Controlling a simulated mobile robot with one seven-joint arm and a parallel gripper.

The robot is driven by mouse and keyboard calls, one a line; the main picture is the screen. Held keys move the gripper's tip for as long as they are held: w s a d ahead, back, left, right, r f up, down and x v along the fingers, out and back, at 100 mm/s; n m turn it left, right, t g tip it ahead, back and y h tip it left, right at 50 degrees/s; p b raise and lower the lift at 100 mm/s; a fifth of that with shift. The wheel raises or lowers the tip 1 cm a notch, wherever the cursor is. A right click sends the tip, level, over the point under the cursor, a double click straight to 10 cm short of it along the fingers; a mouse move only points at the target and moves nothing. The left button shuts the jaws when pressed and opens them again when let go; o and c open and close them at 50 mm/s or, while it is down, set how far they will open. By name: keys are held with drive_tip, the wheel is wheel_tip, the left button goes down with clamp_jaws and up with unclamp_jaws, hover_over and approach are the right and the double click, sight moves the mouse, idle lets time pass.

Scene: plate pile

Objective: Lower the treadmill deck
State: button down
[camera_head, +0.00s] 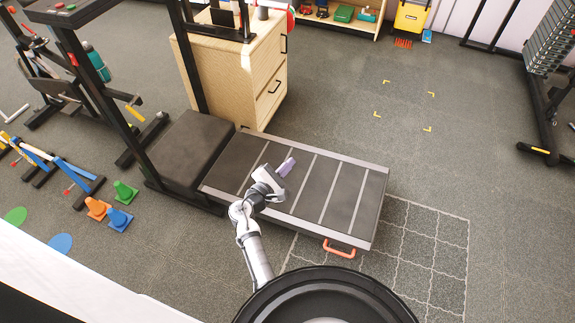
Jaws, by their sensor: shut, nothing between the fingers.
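The treadmill deck (340,190) is a dark slatted slab with grey edges. It extends to the right from the treadmill's dark motor housing (190,150). It looks slightly tilted, and I cannot tell how high its right end stands off the floor. An orange handle (339,249) sticks out at the deck's near side, towards its right end. My gripper (287,167) is shut and empty. It shows in front of the deck's left middle, up and left of the handle; whether it touches the deck I cannot tell.
A grid of pale lines (425,250) marks the floor beside the deck. A wooden cabinet (240,70) stands close behind it. Small cones (120,218) and low hurdles (75,180) stand at the left. A weight machine (550,80) is at the right. The floor right of the deck is free.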

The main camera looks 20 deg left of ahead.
idle(0.9)
drive_tip(key=c, duration=1.4)
unclamp_jaws()
drive_tip(key=shift+c, duration=0.2)
drive_tip(key=b+v, duration=0.2)
drive_tip(key=v, duration=1.2)
drive_tip(key=shift+b, duration=0.3)
drive_tip(key=shift+o, duration=0.2)
